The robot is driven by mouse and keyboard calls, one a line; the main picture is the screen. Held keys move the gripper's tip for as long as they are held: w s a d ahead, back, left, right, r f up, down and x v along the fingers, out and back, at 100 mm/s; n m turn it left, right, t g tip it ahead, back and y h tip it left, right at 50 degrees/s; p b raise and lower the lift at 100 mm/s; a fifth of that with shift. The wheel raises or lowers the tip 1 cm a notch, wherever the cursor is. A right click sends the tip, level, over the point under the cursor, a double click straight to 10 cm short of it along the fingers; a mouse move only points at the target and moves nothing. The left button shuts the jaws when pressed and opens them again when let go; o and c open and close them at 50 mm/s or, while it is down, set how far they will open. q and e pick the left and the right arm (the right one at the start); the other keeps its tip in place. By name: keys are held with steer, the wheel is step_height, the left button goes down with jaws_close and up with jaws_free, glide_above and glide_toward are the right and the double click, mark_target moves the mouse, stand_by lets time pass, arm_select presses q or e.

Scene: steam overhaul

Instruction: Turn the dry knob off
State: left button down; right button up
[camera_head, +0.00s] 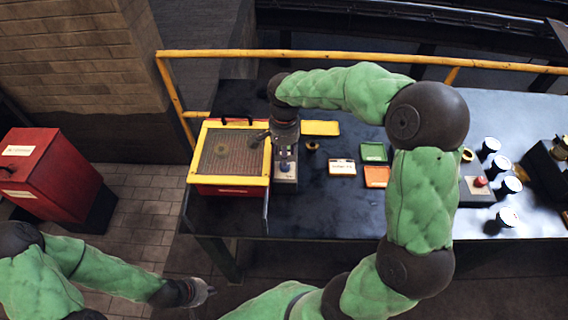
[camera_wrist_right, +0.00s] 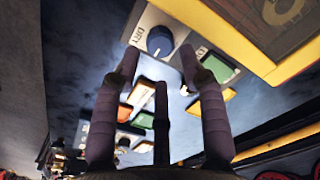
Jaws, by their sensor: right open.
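The dry knob (camera_wrist_right: 160,40) is a round blue knob with a white mark, on a grey panel with a printed label beside it. In the head view the small knob (camera_head: 285,167) sits on the grey panel (camera_head: 286,184), right of the yellow-framed box. My right gripper (camera_wrist_right: 160,66) is open, with its fingers spread and nothing between them. The knob appears beyond the gap between the fingertips; I see no clear contact. My left gripper (camera_head: 205,291) is low at the left, away from the table; its opening is too small to judge.
The yellow-framed box (camera_head: 230,124) stands left of the panel on the dark table (camera_head: 325,215). Several coloured cards, including a green one (camera_head: 373,151), lie to the right. Farther right are a red button (camera_head: 480,181) and several dark cups. A yellow rail (camera_head: 350,57) runs behind.

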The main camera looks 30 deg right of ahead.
steer(key=shift+s+f+b, duration=0.1)
steer(key=shift+f+b, duration=0.4)
steer(key=shift+f, duration=2.2)
steer(key=shift+c, duration=0.3)
